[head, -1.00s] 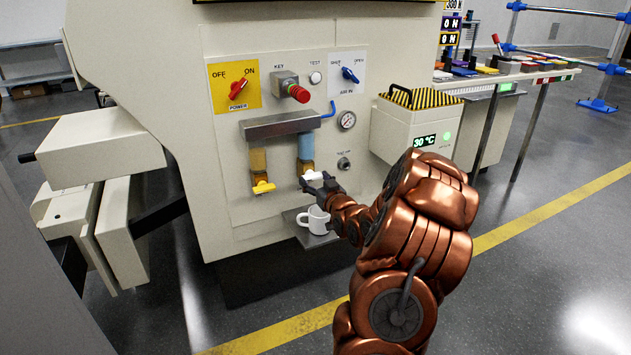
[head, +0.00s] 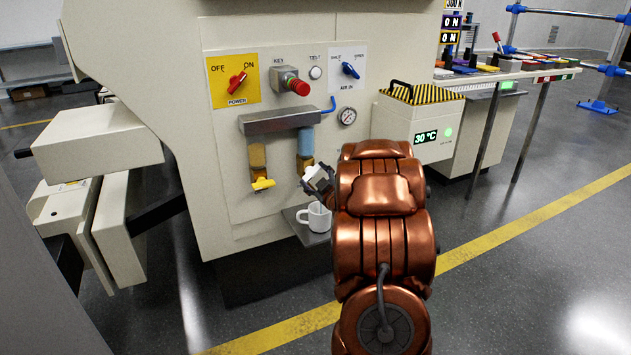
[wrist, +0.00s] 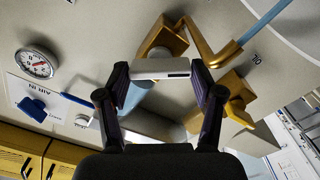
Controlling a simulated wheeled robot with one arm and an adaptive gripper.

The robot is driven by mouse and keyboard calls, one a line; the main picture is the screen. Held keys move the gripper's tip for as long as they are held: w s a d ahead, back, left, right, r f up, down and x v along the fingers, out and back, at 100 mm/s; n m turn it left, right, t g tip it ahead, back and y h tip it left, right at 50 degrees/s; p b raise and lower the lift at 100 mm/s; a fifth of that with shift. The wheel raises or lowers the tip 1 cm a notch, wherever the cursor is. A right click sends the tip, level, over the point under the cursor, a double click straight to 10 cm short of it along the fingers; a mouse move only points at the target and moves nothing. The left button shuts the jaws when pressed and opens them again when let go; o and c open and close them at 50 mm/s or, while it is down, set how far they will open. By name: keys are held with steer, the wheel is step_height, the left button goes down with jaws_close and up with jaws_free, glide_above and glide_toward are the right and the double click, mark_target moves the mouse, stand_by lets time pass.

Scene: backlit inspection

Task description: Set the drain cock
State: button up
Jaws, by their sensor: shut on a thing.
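The drain cock has a white handle (head: 315,174) below the blue filter bowl (head: 305,144) on the machine's panel. In the wrist view the pale handle (wrist: 160,68) lies crosswise between my fingertips, in front of a brass body (wrist: 163,38). My gripper (wrist: 160,74) is shut on this handle, with one finger at each end. In the head view my gripper (head: 320,184) is partly hidden by my arm. The handle looks tilted there. A second cock with a yellow handle (head: 263,184) sits to the left; it also shows in the wrist view (wrist: 238,112).
A white mug (head: 315,217) stands on a small shelf (head: 303,234) just below my gripper. The gauge (head: 347,117), air-in switch (head: 350,70) and red key knob (head: 299,87) are above. A box with a striped lid (head: 415,126) juts out at the right.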

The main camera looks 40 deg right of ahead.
steer(key=n+b, duration=0.1)
steer(key=n, duration=0.1)
steer(key=n+b, duration=0.1)
steer(key=n, duration=0.2)
steer(key=shift+f+n, duration=0.2)
steer(key=shift+n, duration=0.1)
steer(key=n+b, duration=0.2)
steer(key=n, duration=0.2)
steer(key=shift+r+n, duration=0.15)
steer(key=shift+n, duration=0.25)
steer(key=shift+w+a, duration=0.1)
steer(key=o, duration=1.1)
steer(key=shift+o, duration=0.2)
steer(key=v, duration=0.7)
steer(key=shift+s, duration=0.3)
